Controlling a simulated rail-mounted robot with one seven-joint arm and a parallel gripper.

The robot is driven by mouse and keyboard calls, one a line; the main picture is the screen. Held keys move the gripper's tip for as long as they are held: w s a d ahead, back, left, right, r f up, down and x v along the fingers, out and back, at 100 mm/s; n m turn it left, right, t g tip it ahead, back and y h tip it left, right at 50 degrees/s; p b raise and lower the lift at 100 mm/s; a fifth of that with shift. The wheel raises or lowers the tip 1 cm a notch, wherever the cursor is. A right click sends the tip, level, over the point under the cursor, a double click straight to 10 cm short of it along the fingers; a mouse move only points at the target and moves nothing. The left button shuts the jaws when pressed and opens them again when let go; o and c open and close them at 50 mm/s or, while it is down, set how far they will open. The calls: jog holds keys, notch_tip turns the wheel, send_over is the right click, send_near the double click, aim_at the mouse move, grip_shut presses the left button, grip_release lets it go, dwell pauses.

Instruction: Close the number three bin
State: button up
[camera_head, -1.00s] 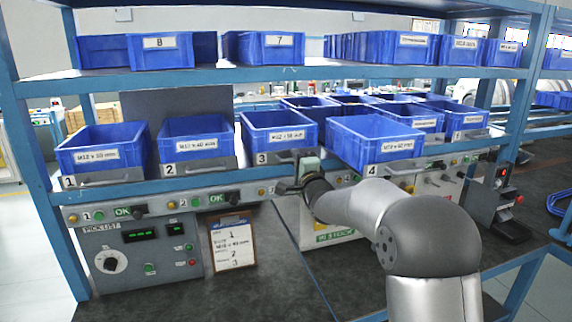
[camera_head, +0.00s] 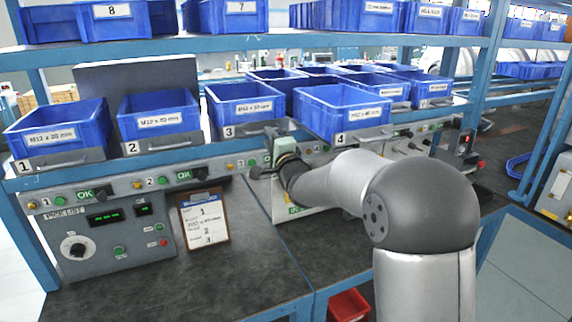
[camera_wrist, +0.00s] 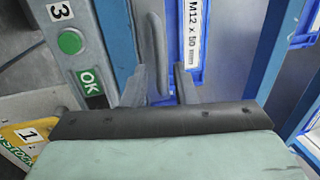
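The number three bin (camera_head: 242,95) is a blue tray on a grey drawer front marked 3, on the lower shelf. Its front lines up roughly with bins one and two. Its M12 x 50 mm label (camera_wrist: 193,30) shows at the top of the wrist view. A grey handle (camera_wrist: 153,42) lies just beyond my fingertips in that view. In the head view my gripper (camera_head: 283,150) is below and right of the bin's front, partly hidden by my arm.
Bin four (camera_head: 342,108) juts out farther than its neighbours, close to my arm. Bins one (camera_head: 55,122) and two (camera_head: 160,110) stand to the left. A control rail (camera_head: 110,192) with buttons runs below. A clipboard (camera_head: 203,218) leans at the bench. The bench top (camera_head: 235,270) is mostly clear.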

jog(key=b+v, duration=0.2)
jog(key=v, duration=1)
jog(key=shift+s, duration=0.35)
jog(key=shift+d, duration=0.15)
jog(key=s+d+f+n+g+h+p, duration=0.4)
jog(key=s+d+f+n+g+h, duration=0.3)
jog(key=s+f+g, duration=0.35)
jog(key=s+d+f+n+g+p, duration=0.1)
jog(key=s+f+n+g, duration=0.1)
jog(key=s, duration=0.9)
jog(key=s+f+n+g, duration=0.3)
jog(key=s+n+g, duration=0.2)
jog(key=s, duration=0.7)
jog(key=shift+s+d+f+g+p, duration=0.3)
jog(key=shift+s+d+g+p, duration=0.05)
jog(key=shift+d+g+p, duration=0.1)
